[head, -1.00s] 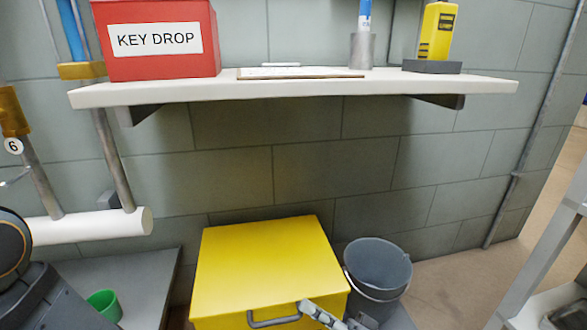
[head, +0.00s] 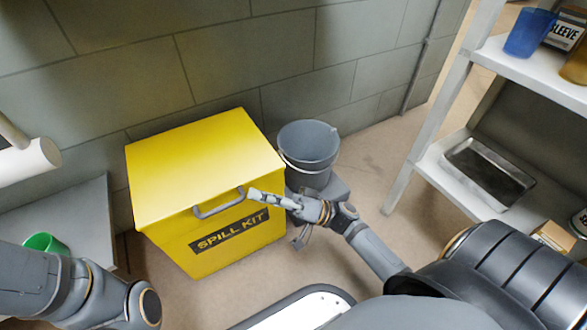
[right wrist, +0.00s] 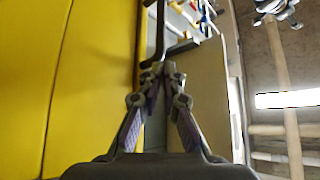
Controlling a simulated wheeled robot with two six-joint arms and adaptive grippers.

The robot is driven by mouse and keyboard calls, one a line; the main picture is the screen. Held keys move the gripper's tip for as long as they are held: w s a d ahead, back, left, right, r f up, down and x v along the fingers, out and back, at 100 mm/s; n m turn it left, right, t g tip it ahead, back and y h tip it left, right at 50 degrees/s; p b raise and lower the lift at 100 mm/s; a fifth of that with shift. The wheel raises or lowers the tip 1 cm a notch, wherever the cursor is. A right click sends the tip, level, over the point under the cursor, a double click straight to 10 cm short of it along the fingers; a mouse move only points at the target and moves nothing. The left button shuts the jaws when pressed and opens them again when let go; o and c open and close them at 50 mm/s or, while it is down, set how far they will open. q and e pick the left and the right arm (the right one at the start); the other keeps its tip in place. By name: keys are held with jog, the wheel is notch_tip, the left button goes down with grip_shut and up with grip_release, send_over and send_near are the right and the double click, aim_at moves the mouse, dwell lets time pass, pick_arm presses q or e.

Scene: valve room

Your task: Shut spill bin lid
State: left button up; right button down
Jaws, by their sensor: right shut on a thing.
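The yellow spill bin (head: 215,240) stands on the floor by the wall, with a "SPILL KIT" label on its front. Its yellow lid (head: 200,155) lies over the top, and I see no open gap under it in the head view. A grey bar handle (head: 218,208) sits on the lid's front edge. My right gripper (head: 254,195) comes in from the right and is shut on the handle's right end. In the right wrist view the fingers (right wrist: 164,72) meet at the dark handle, with yellow bin surface close on the left. My left gripper is out of view.
A grey bucket (head: 309,150) stands just right of the bin. A metal shelf rack (head: 430,160) with a tray (head: 488,172) is farther right. A grey bench (head: 85,215) with a green cup (head: 45,243) is at left. Some floor between bin and rack is clear.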

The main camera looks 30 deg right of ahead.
jog(key=v, duration=1)
jog(key=shift+d, duration=0.3)
jog(key=shift+r, duration=0.1)
